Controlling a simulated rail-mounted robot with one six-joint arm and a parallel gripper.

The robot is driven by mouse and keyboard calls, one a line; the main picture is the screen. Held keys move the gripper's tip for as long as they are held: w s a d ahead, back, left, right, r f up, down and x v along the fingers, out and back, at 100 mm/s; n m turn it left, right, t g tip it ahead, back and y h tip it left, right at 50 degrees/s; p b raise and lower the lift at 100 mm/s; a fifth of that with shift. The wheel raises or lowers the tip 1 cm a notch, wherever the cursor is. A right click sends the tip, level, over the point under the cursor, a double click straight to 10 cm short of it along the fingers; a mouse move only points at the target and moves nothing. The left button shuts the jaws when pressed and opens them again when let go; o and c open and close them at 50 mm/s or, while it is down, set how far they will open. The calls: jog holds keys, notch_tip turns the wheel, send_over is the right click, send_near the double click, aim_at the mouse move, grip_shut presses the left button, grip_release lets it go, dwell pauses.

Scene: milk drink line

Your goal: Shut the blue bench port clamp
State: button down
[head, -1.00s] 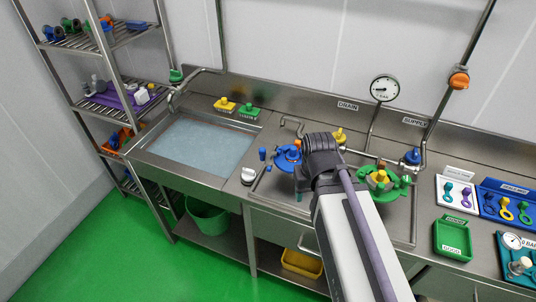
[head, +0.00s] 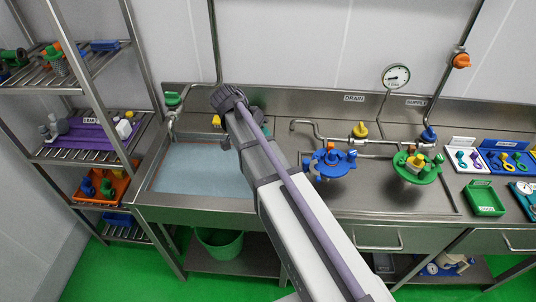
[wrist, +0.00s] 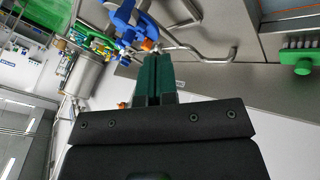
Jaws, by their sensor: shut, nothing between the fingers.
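The blue bench port (head: 331,164) sits on the steel bench right of the sink, with blue lobes around its rim and an orange part on top. Whether its clamp is open or shut is too small to tell. In the wrist view the blue port (wrist: 128,20) shows at the top, beyond my gripper and partly cut off by the frame edge. My gripper (wrist: 156,60) has dark green fingers closed together with nothing between them, apart from the port. In the head view my arm reaches up over the sink, and its wrist hides the fingers.
A water-filled sink (head: 195,170) lies left of the port. A bent steel pipe (head: 305,125) and yellow valve (head: 360,130) stand behind it. A green port (head: 416,167) is to its right, then a green tray (head: 484,198). A shelf rack stands at far left.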

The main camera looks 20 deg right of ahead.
jog(key=b, duration=0.8)
send_near(311, 165)
jog(key=shift+m, duration=0.4)
jog(key=shift+w+d+f, duration=0.15)
jog(key=shift+d+f, duration=0.05)
jog(key=shift+f, duration=0.9)
jog(key=shift+w+d+f, duration=0.1)
jog(key=shift+d+f, duration=0.1)
jog(key=shift+f, duration=0.85)
jog(key=shift+s, duration=0.15)
